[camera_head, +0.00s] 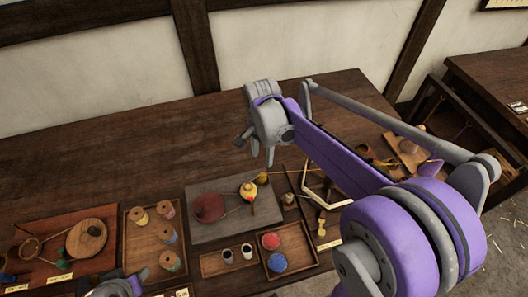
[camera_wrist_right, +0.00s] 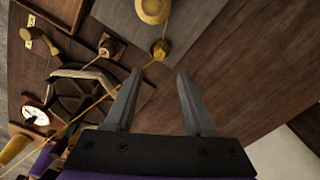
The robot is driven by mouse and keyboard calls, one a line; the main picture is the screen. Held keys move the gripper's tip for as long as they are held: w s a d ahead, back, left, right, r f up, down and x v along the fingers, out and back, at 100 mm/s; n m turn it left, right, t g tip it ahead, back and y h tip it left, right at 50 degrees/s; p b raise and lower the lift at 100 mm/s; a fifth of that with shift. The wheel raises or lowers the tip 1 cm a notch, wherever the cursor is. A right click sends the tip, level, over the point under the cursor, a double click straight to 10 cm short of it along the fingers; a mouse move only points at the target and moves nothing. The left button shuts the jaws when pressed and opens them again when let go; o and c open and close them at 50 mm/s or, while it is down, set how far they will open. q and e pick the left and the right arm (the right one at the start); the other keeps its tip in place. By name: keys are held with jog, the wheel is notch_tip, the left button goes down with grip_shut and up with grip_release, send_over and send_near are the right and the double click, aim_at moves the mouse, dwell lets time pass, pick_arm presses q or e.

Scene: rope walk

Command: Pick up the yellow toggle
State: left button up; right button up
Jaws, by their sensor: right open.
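A small yellow piece (camera_head: 262,178) sits at the right edge of a grey board, beside a larger yellow knob (camera_head: 248,190). Both also show in the right wrist view, the small piece (camera_wrist_right: 160,48) just beyond the fingers and the knob (camera_wrist_right: 151,10) at the top. I cannot tell for certain which is the toggle. My right gripper (camera_head: 256,147) is open and empty above the table, behind the grey board. My left gripper (camera_head: 122,286) is partly cut off at the bottom edge.
The grey board (camera_head: 210,230) also carries a dark red disc (camera_head: 208,207). A tray of spools (camera_head: 140,241) stands left; a tray with red and blue balls (camera_head: 271,241) stands in front. A cord runs from the small yellow piece. The table's back is clear.

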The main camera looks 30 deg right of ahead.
aim_at(263, 175)
pick_arm(q)
jog(key=f+b, duration=0.2)
jog(key=s+f+b, duration=0.1)
jog(key=f+b, duration=0.1)
jog(key=f, duration=0.1)
jog(key=s+f+b, duration=0.1)
jog(key=f+b, duration=0.1)
jog(key=shift+s+f, duration=0.1)
jog(key=shift+f, duration=0.3)
pick_arm(e)
notch_tip(263, 175, down, 10)
jog(key=shift+f, duration=0.2)
grip_shut()
jog(key=shift+r+p, duration=2.55)
jog(key=shift+r, duration=1.6)
pick_arm(q)
notch_tip(263, 175, up, 6)
jog(key=w, duration=0.1)
jog(key=shift+w, duration=0.3)
pick_arm(e)
jog(key=shift+f, duration=0.1)
pick_arm(q)
jog(key=shift+s, duration=0.1)
pick_arm(e)
jog(key=shift+s, duration=0.1)
